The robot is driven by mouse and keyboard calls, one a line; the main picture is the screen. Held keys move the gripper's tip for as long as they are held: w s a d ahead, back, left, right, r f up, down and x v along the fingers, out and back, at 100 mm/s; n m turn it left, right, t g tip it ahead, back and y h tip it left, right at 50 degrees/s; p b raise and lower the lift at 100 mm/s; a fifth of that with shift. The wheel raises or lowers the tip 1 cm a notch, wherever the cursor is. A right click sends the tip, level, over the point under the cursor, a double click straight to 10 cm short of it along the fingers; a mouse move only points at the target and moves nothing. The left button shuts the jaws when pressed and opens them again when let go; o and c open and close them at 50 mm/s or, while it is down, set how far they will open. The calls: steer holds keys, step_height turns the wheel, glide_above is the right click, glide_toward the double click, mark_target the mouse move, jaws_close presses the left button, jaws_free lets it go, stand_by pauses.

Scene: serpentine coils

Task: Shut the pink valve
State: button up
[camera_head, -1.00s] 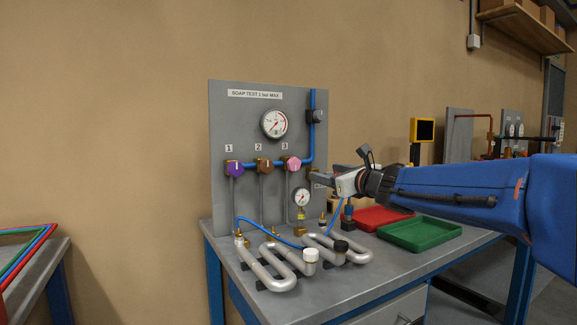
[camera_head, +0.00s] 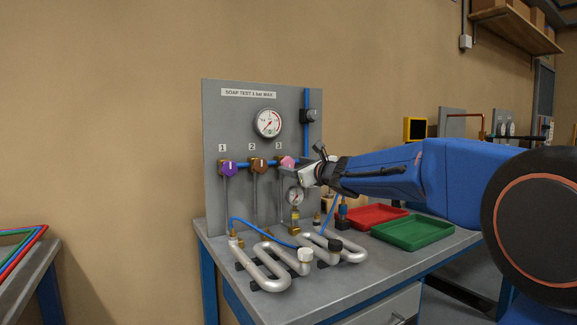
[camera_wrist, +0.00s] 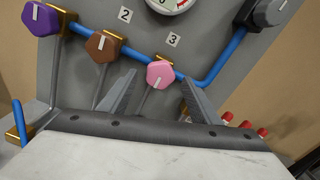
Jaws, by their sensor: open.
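The pink valve (camera_head: 287,162) is a knob under label 3 on the grey panel. In the head view my gripper partly covers it. In the wrist view the pink valve (camera_wrist: 160,74) shows whole, with a white line on its face, slightly tilted from upright. My gripper (camera_head: 300,172) is open and close to the panel. In the wrist view the fingers of my gripper (camera_wrist: 157,92) stand apart, one to each side of the pink valve, with nothing between them clearly touched. Whether the fingertips reach past the knob's face I cannot tell.
A brown valve (camera_wrist: 103,46) and a purple valve (camera_wrist: 42,18) sit left of the pink one. A grey knob (camera_wrist: 270,12) is at upper right. A small gauge (camera_head: 295,196) hangs below my gripper. Silver coils (camera_head: 262,262), a red tray (camera_head: 372,215) and a green tray (camera_head: 412,232) occupy the bench.

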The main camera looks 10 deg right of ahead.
mark_target(289, 164)
steer(key=shift+x, duration=2.3)
steer(key=c, duration=1.1)
